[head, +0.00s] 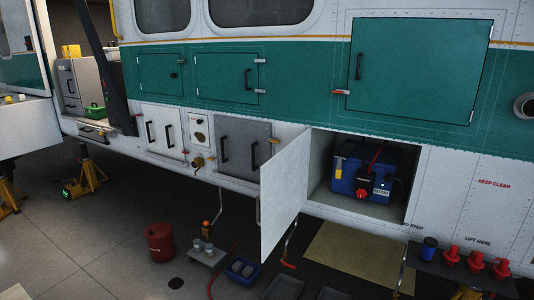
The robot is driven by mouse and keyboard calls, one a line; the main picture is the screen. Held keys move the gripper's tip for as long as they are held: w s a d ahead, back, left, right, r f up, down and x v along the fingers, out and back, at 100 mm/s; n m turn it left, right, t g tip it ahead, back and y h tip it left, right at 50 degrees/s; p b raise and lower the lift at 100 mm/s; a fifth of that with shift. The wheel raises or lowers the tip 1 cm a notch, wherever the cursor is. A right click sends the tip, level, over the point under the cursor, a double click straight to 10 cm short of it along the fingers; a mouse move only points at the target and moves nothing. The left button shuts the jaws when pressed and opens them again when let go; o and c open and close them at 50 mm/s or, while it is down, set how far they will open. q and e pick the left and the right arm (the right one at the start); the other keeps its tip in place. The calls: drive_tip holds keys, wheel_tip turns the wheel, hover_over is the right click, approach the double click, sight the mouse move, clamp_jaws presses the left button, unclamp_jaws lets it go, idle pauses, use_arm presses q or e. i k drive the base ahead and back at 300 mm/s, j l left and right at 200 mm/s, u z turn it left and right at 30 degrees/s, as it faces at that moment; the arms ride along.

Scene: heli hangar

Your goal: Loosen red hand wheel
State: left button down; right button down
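A small red round part (362,194), which looks like a hand wheel or knob, sits low on the front of a blue battery box (346,181). The box stands inside an open white compartment (408,178) low in the helicopter's side. The white compartment door (286,193) is swung open to the left. A red cable (376,157) runs over the top of the box. The wheel is too small to tell how tight it is. Neither of my grippers is in view.
Several red objects (475,260) and a blue container (429,247) stand on a dark surface at lower right. A red can (160,242), a grey tray with cups (206,255) and a blue bin (242,270) are on the floor. A tan mat (352,250) lies below the compartment.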

sight(362, 192)
drive_tip(key=i+z, duration=0.2)
drive_tip(key=i, duration=0.2)
drive_tip(key=i+j+z, duration=0.25)
drive_tip(key=i, duration=0.15)
drive_tip(key=i+j+z, duration=0.2)
drive_tip(key=i, duration=0.2)
drive_tip(key=i+j+z, duration=0.2)
drive_tip(key=j, duration=0.15)
drive_tip(key=i+j+z, duration=0.15)
drive_tip(key=j, duration=0.2)
drive_tip(key=j+z, duration=0.2)
drive_tip(key=j, duration=0.2)
drive_tip(key=i+j+z, duration=0.15)
drive_tip(key=j, duration=0.25)
drive_tip(key=i+j+z, duration=0.2)
drive_tip(key=j, duration=0.2)
drive_tip(key=i, duration=0.15)
